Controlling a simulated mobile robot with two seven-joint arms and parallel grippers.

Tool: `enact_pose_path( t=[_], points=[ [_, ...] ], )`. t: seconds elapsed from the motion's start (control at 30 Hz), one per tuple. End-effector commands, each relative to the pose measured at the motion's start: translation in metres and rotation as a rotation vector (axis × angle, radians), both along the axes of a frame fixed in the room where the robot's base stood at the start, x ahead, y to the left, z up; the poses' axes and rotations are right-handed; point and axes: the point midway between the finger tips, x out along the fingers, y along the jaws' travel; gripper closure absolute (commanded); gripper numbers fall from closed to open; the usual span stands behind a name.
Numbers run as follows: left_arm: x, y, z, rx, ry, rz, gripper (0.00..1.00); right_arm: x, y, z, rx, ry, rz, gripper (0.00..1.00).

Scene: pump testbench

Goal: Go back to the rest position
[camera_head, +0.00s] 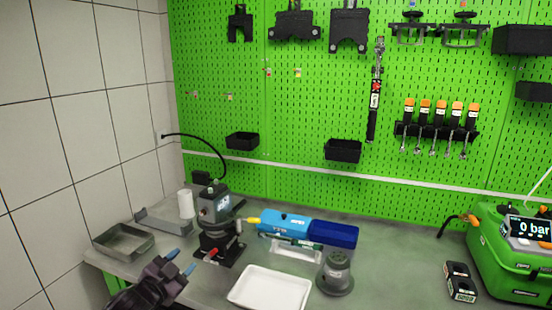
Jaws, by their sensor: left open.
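My left gripper (181,264) comes in from the bottom left. Its two blue-tipped fingers are apart and nothing shows between them. It hovers in front of the bench's left part, in front of and left of the dark pump unit (216,215) with a small display and a red-tipped part. My right gripper is out of view.
The grey bench (405,262) holds a metal tray (124,241), a white tray (268,289), a blue pump (305,229), a grey round part (336,274) and a green case (510,255) reading 0 bar. A green pegboard (320,100) with tools stands behind. Bench space is clear right of centre.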

Motion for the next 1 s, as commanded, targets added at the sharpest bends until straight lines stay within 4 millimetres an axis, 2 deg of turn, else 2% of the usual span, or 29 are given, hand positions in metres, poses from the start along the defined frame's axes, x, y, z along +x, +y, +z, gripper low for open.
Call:
enact_pose_path(
  t=[0.03,0.27,0.7,0.83,1.0],
  points=[
    [-0.015,-0.002,-0.015,-0.037,0.031,0.016,0.54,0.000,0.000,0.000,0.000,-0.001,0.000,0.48],
    [-0.090,0.004,-0.077,-0.193,0.176,0.125,0.54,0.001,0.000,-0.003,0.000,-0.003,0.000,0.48],
    [-0.252,0.035,-0.182,-0.382,0.435,0.390,0.54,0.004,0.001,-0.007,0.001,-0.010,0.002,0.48],
    [-0.290,0.039,-0.207,-0.402,0.503,0.446,0.54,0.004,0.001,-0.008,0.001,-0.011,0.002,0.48],
    [-0.314,0.040,-0.221,-0.403,0.545,0.471,0.54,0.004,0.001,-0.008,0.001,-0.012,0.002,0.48]
  ],
)
